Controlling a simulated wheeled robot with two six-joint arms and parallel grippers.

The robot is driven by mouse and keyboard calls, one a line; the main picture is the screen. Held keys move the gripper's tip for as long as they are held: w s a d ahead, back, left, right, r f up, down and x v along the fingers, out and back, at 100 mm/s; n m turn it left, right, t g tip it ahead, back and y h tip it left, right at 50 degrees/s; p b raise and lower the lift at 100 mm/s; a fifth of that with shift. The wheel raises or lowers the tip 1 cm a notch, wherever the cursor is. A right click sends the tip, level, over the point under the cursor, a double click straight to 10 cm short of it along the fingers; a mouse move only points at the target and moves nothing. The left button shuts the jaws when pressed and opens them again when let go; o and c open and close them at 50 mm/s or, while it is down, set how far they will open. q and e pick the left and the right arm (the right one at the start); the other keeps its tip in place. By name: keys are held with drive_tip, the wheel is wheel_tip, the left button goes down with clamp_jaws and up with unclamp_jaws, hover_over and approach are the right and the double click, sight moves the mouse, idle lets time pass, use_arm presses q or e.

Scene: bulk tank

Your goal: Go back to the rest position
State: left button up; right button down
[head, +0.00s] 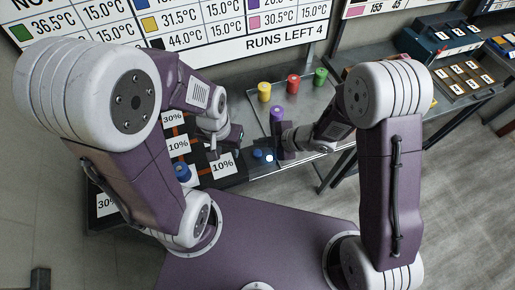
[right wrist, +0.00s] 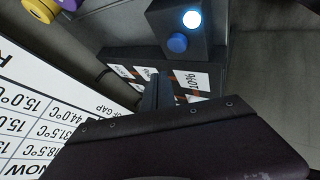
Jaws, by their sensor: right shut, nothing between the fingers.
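My left gripper (head: 222,143) hangs over the dark trays with 10% and 30% labels, left of the bench. Its fingers are small and partly hidden, so I cannot tell if they are open. My right gripper (head: 284,142) is shut and empty near the bench's front edge, close to the purple-topped container (head: 277,114). In the right wrist view its shut fingers (right wrist: 158,92) point toward the labelled trays. Both arms are bent and reach forward over my purple base.
A dark box with a lit lamp and a blue button (right wrist: 177,43) stands by the trays. Yellow (head: 264,88), red (head: 293,83) and green (head: 320,76) containers stand at the back of the metal bench (head: 240,107). A blue-topped container (head: 182,172) stands at left.

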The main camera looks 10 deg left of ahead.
drive_tip(key=shift+r+p, duration=0.55)
drive_tip(key=shift+r, duration=0.4)
drive_tip(key=shift+f, duration=0.15)
